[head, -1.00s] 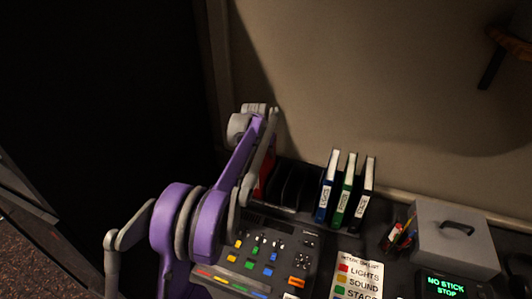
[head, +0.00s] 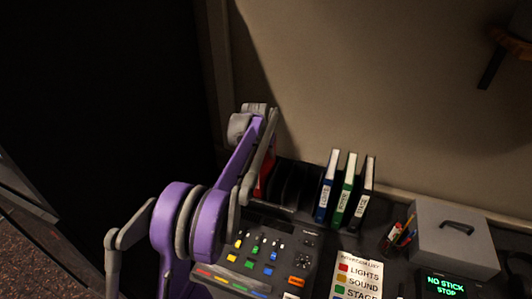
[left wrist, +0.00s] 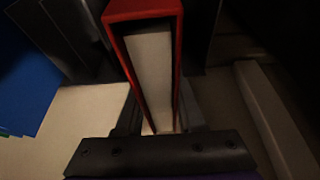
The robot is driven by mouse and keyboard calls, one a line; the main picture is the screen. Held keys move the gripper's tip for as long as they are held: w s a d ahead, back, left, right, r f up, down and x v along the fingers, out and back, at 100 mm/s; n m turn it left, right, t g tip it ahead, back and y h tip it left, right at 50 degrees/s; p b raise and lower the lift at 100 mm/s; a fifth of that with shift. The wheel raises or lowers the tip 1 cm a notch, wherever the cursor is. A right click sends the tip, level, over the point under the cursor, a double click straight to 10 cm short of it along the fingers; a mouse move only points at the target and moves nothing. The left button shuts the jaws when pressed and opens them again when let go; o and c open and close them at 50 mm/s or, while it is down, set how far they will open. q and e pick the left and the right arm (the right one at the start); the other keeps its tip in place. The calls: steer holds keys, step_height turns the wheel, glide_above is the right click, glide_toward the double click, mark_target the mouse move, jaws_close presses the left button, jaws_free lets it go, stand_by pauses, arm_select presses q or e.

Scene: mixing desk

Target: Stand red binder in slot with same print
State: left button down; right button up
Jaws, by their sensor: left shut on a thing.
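The red binder (head: 262,178) shows as a small red patch behind my left arm, at the left end of the black slotted rack (head: 293,183). In the left wrist view the red binder (left wrist: 145,12) is upright with its pale page block facing me. My left gripper (left wrist: 160,128) is shut on its near edge. Dark dividers of the rack (left wrist: 75,35) stand beside the binder. I cannot tell whether the binder's lower edge is inside a slot or above it. Its spine print is hidden. My right gripper is in neither view.
Blue (head: 326,187), green (head: 344,190) and black (head: 364,194) binders stand right of the empty-looking slots. A button console (head: 262,255), a colour label sheet (head: 357,278), a pen holder (head: 398,238) and a grey box (head: 455,240) lie nearer and right. The wall is close behind.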

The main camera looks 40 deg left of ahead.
arm_select(q)
steer(key=shift+f, duration=0.25)
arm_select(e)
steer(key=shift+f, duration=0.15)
arm_select(q)
steer(key=shift+c, duration=2.2)
jaws_free()
steer(key=v, duration=1.1)
steer(key=shift+w, duration=0.1)
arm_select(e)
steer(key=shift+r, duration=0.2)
